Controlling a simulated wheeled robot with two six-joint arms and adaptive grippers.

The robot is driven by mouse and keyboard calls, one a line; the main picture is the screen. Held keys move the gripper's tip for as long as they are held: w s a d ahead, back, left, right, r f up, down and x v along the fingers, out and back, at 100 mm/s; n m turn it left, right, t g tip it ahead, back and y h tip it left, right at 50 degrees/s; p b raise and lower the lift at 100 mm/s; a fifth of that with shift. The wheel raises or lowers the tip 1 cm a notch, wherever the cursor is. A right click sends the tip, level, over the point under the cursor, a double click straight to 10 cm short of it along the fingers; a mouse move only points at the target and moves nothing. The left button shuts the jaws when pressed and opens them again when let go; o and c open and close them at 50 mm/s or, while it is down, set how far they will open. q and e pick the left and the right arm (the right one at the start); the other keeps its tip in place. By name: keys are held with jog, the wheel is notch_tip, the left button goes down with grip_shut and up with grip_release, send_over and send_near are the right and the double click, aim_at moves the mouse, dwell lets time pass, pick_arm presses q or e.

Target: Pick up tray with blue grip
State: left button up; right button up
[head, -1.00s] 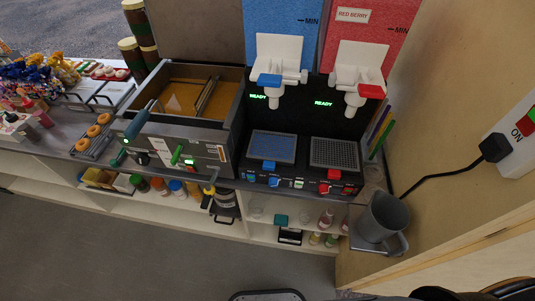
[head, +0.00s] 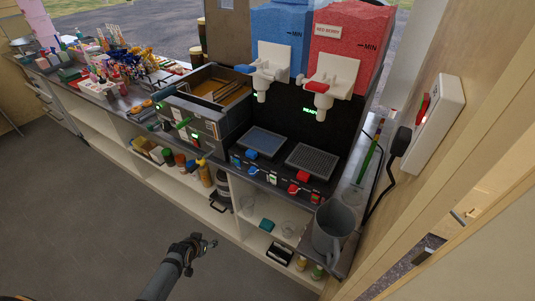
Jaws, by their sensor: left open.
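The drip tray with the blue grip is a bluish grid tray (head: 265,140) under the blue slush tank's tap, in the middle of the head view. Its blue grip (head: 251,154) sticks out at the front edge. The tray lies in the black machine's base. My left gripper (head: 207,243) is open and empty, low over the floor in front of the shelves, well apart from the tray. My right gripper is not in view.
A second drip tray (head: 312,160) with a red grip sits to the right. A grey jug (head: 333,230) stands near the counter's right end, by the wall. The fryer (head: 205,115) is to the left. The floor (head: 90,220) in front is clear.

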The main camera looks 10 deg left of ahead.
pick_arm(q)
jog(key=w+d+r+t+h+b, duration=0.1)
jog(key=w+r+t, duration=0.1)
jog(key=w+r, duration=0.75)
jog(key=m+t+h+b, duration=0.3)
jog(key=m+h, duration=0.1)
send_near(249, 155)
jog(key=p+x, duration=0.1)
jog(key=x, duration=0.3)
jog(key=shift+w+d, duration=0.15)
jog(key=shift+w, duration=0.05)
jog(key=x, duration=0.4)
jog(key=shift+p, duration=0.35)
jog(key=shift+w+f, duration=0.15)
jog(key=shift+f, duration=0.05)
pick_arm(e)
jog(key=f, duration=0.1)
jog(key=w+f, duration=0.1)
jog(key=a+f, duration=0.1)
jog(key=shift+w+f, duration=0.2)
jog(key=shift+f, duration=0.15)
